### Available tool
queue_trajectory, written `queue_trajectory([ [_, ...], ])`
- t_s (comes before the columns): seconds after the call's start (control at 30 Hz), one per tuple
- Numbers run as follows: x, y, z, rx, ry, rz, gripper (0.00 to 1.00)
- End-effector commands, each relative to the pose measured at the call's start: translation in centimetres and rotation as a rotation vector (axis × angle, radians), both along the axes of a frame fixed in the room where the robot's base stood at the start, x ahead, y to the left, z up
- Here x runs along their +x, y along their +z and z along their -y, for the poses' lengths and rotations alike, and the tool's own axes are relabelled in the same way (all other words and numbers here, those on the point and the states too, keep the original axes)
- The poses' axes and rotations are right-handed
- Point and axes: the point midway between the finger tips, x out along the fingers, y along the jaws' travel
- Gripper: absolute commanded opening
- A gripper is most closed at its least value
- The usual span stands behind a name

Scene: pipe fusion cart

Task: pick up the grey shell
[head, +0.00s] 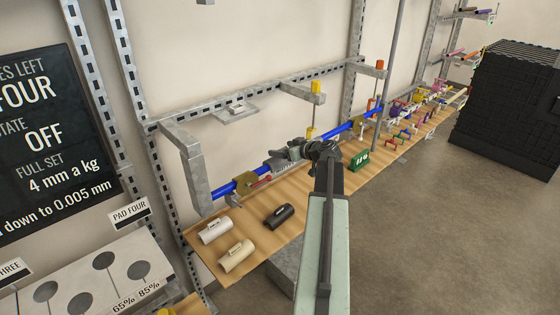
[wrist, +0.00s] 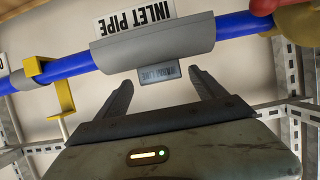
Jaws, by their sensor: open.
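The grey shell (wrist: 153,46) sits on the blue pipe (wrist: 232,26) in the wrist view, with a small dark labelled tab (wrist: 158,75) on its near side. My gripper (wrist: 161,78) is open, its two fingers on either side of the tab. Nothing is visibly held, and I cannot tell whether the fingers touch the tab. In the head view the grey shell (head: 280,164) shows on the pipe above the bench, partly hidden by my gripper (head: 298,151).
White (head: 216,231), cream (head: 236,257) and black (head: 279,216) shells lie on the wooden bench (head: 262,238). A yellow clamp (wrist: 45,78) holds the pipe beside the shell. Grey wall brackets (head: 188,165) surround the pipe.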

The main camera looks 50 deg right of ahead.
Motion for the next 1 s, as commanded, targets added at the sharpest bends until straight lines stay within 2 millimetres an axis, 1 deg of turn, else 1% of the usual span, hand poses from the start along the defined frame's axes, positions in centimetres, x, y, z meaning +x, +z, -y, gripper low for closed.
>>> queue_trajectory([
  [0.03,0.9,-0.8,0.1,-0.001,0.001,0.0,0.8],
  [0.1,2.1,-1.5,0.0,-0.001,0.004,0.0,0.8],
  [0.2,3.5,-1.9,0.2,-0.001,0.002,0.0,0.8],
  [0.27,3.8,-1.9,0.1,0.0,0.001,-0.001,0.8],
  [0.43,3.8,-1.7,0.0,-0.001,0.0,-0.001,0.8],
  [0.47,3.8,-1.7,0.0,0.0,0.001,-0.001,0.72],
  [0.5,3.8,-1.7,0.0,0.0,0.001,-0.001,0.61],
  [0.57,3.7,-1.7,0.0,0.0,0.001,-0.001,0.44],
  [0.6,3.7,-1.7,0.0,0.0,0.001,-0.001,0.33],
  [0.67,3.8,-1.7,0.0,0.0,0.001,-0.001,0.16],
  [0.9,3.8,-1.7,0.0,0.0,0.001,-0.001,0.15],
  [1.0,3.8,-1.3,-0.1,-0.001,0.003,-0.001,0.15],
])
